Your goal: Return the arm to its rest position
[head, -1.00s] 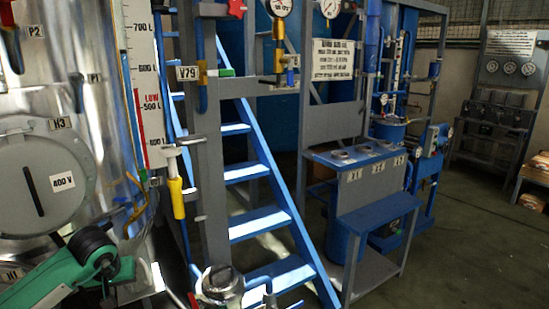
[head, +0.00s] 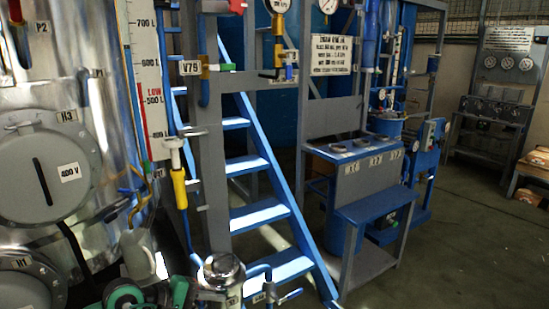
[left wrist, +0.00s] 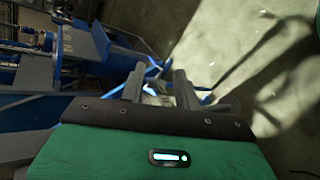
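My left arm shows at the bottom left of the head view as green and dark parts, low in front of the steel tank; its fingers cannot be made out there. In the left wrist view my left gripper (left wrist: 160,80) has its two grey fingers apart with a gap between them. I see nothing held between them. Beyond the fingers are blue frame parts and the sunlit floor. My right gripper is in neither view.
The steel tank (head: 85,80) with its round hatch (head: 25,175) stands close at the left. Blue stairs (head: 260,215) and a blue bench (head: 375,208) stand ahead. The floor (head: 465,245) at the right is open.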

